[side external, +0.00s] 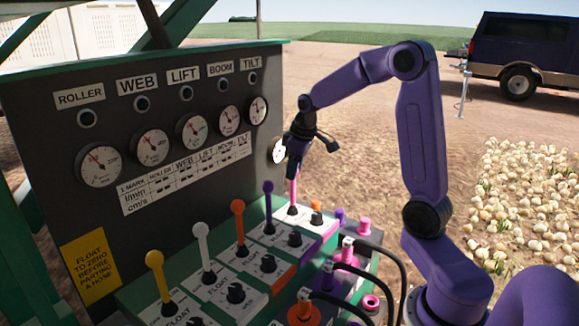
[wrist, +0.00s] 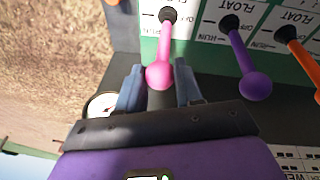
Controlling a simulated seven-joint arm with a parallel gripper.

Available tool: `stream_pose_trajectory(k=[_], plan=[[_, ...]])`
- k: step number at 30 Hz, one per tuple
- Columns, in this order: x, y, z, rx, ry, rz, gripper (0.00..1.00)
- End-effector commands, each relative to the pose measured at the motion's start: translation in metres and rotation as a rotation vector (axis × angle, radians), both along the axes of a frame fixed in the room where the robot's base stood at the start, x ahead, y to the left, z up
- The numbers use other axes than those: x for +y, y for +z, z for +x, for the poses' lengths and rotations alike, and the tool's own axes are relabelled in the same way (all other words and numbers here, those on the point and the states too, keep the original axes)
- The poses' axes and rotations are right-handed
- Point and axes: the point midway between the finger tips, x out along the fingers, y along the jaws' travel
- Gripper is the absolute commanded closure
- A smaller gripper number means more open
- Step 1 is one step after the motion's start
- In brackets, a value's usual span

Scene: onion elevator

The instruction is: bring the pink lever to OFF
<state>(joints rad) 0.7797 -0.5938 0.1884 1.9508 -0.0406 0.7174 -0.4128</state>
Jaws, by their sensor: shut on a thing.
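The pink lever (side external: 292,192) is the farthest in the row of levers on the green console. Its shaft rises close to upright from its white plate. In the wrist view the pink lever (wrist: 160,74) has its round knob between my fingers, and its shaft runs up to a dark boot. My gripper (side external: 294,168) reaches down from above and is shut on the knob; in the wrist view my gripper (wrist: 158,84) has one finger on each side of it. The pink lever's plate lettering is cut off, so I cannot read its position.
A purple lever (side external: 268,202) stands beside the pink one, then orange (side external: 238,225), white (side external: 204,250) and yellow (side external: 160,272) levers. The gauge panel (side external: 100,225) rises behind them. Hose couplings (side external: 347,248) and black hoses lie in front, near my arm.

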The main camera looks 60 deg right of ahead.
Motion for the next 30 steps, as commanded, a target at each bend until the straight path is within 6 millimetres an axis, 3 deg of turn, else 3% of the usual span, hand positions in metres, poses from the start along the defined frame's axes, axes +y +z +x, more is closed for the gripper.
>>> stream_pose_trajectory(k=[7, 8, 9, 10, 22, 30], plan=[[0.000, -0.005, -0.005, 0.024, -0.001, 0.003, 1.00], [0.000, -0.005, -0.005, 0.024, -0.001, 0.003, 0.58], [0.000, -0.005, -0.005, 0.024, -0.001, 0.004, 0.45], [0.000, -0.005, -0.005, 0.023, -0.001, 0.004, 0.40], [0.001, 0.004, -0.004, 0.012, 0.000, 0.002, 0.40], [0.004, 0.049, -0.015, 0.006, -0.001, 0.001, 0.40]])
